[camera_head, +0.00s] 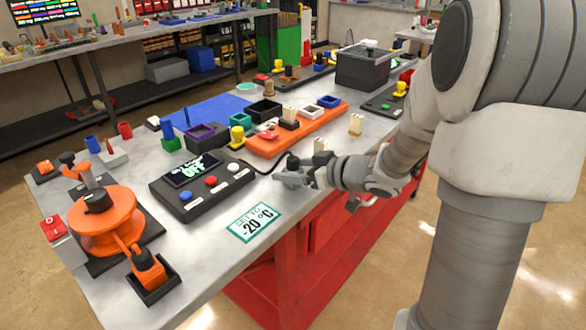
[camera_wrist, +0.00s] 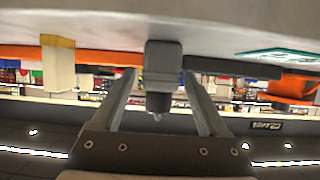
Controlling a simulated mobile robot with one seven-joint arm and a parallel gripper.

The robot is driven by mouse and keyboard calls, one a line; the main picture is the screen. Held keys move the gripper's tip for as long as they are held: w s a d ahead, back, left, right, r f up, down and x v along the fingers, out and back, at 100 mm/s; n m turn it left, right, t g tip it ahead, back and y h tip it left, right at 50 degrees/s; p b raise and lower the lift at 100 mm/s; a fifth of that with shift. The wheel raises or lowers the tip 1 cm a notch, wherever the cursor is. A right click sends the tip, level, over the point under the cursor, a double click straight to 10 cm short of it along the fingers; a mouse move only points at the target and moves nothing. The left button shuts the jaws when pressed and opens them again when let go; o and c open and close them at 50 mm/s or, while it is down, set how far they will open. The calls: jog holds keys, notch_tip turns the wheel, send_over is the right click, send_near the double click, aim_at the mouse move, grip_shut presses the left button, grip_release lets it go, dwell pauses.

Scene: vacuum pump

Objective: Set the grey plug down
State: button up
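The grey plug (camera_wrist: 163,62) is in the middle of the wrist view, which shows the scene upside down, with the table at the top. Its wide end meets the table surface in the picture; whether it touches is hard to tell. My gripper (camera_wrist: 159,72) has one finger on each side of it. A gap shows between the left finger and the plug; the right finger lies close to its side. In the head view, my gripper (camera_head: 288,178) is low over the table's front edge, with the plug (camera_head: 293,162) between the fingers, partly hidden.
A black control box (camera_head: 202,185) and a temperature card (camera_head: 253,222) lie to the left. An orange tray (camera_head: 265,145) is behind. An orange pump assembly (camera_head: 103,222) stands at far left.

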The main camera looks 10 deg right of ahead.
jog(key=shift+r, duration=0.25)
jog(key=p+v, duration=0.3)
jog(key=v, duration=0.9)
jog(key=shift+p, duration=0.4)
jog(key=shift+d+f, duration=0.1)
jog(key=shift+f, duration=0.05)
